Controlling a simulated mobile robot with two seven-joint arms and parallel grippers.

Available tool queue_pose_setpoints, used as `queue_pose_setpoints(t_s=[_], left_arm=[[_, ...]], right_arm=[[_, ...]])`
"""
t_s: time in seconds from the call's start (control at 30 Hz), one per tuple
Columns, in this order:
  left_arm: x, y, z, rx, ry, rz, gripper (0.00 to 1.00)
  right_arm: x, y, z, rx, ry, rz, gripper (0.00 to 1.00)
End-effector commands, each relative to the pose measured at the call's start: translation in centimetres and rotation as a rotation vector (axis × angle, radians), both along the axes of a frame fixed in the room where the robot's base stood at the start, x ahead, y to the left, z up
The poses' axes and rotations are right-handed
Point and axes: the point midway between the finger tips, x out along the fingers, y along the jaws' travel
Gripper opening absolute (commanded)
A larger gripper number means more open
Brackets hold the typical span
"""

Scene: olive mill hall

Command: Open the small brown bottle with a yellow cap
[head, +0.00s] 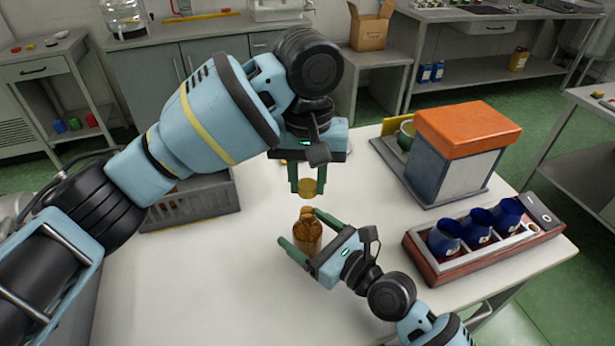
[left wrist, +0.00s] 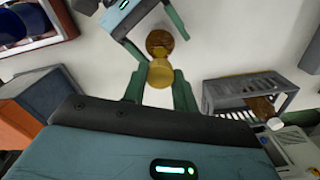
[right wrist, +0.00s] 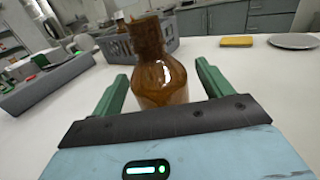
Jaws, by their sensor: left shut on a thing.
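My left gripper (head: 307,190) is shut on the yellow cap (head: 307,187), which is clear above the bottle; the cap also shows in the left wrist view (left wrist: 161,72). The small brown bottle (head: 307,238) stands upright on the white table with its brown neck bare. My right gripper (head: 305,235) is low at the table, its fingers open on both sides of the bottle. In the right wrist view, gaps show between the bottle (right wrist: 160,80) and both green fingers.
A grey crate (head: 195,205) is on the left, partly behind my left arm. A machine with an orange top (head: 467,130) and a red-brown rack (head: 480,240) with blue cups (head: 445,238) stand on the right. A yellow sponge (right wrist: 236,41) and grey plate (right wrist: 293,41) lie on the table.

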Motion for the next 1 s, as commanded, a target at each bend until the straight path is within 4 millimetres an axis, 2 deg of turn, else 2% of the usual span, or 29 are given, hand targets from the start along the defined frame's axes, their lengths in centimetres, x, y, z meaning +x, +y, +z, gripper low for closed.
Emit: queue_pose_setpoints(t_s=[0.17,0.33,0.7,1.0], left_arm=[[0.0,0.0,0.0,0.0,0.0,0.0,0.01],[0.0,0.0,-0.2,0.0,0.002,0.0,0.01],[0.1,0.0,-1.8,0.0,0.023,0.0,0.01],[0.1,0.0,-3.1,0.0,0.038,0.0,0.01]], right_arm=[[0.0,0.0,0.0,0.0,0.0,0.0,0.78],[-0.9,-1.0,-0.1,0.0,0.001,-0.001,0.78],[-5.7,-6.2,-0.3,-0.002,0.005,0.0,0.78],[-8.0,-8.6,-0.2,0.0,0.003,0.001,0.78]])
